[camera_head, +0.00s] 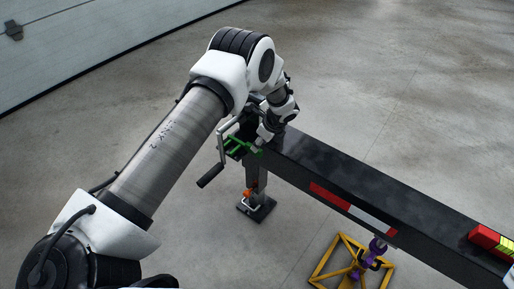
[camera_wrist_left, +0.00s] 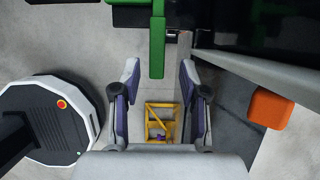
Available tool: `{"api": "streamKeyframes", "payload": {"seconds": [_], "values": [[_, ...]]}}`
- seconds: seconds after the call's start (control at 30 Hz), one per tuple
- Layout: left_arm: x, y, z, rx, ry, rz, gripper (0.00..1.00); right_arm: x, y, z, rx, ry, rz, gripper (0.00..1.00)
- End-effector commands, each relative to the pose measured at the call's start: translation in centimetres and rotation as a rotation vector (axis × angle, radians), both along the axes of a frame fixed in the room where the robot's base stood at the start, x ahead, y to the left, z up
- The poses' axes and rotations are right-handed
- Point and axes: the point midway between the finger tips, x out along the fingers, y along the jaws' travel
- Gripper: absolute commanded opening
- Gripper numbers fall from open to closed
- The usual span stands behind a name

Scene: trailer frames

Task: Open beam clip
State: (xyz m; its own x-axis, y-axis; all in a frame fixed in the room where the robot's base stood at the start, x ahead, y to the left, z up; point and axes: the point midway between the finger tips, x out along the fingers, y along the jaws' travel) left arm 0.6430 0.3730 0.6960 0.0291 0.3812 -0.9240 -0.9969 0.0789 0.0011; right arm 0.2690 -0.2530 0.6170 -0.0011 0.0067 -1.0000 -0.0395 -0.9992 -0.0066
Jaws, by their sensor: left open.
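The black trailer frame beam (camera_head: 350,185) runs from the upper middle to the lower right in the head view. A green bar (camera_wrist_left: 157,45) stands upright in the picture in the left wrist view, above my left gripper (camera_wrist_left: 158,80). I cannot tell which part is the beam clip.
A crank handle (camera_head: 210,176) hangs left of the beam end. The support leg stands on a dark foot plate (camera_head: 257,209). A yellow frame (camera_head: 319,268) with a purple part (camera_head: 377,246) is on the floor. A red light (camera_head: 484,237) sits on the beam. The floor behind is clear.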

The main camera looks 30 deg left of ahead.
Motion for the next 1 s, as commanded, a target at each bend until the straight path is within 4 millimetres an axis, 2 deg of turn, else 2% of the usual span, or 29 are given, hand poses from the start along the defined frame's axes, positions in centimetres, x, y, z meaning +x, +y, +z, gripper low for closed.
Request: {"api": "streamKeyframes", "payload": {"seconds": [0.03,0.2,0.33,0.87,0.97,1.0], "values": [[0.1,-0.6,1.4,0.001,-0.002,-0.002,0.44,0.0,0.0,0.0,0.000,0.000,0.000,0.52],[0.0,-2.2,5.1,0.001,-0.002,-0.001,0.44,0.0,0.0,0.0,0.000,0.000,0.000,0.52],[-0.1,-2.8,6.6,0.001,0.000,-0.001,0.44,0.0,0.0,0.0,0.000,0.000,0.000,0.52],[-0.2,-2.9,6.8,0.001,0.002,0.000,0.44,0.0,0.0,0.0,0.000,0.000,0.000,0.52],[-1.1,-2.9,5.7,0.001,0.033,0.001,0.44,0.0,0.0,0.6,0.000,0.000,0.000,0.52],[-2.2,-2.9,4.6,0.000,0.065,0.001,0.44,0.0,0.0,0.9,0.000,0.000,0.000,0.52]]}}
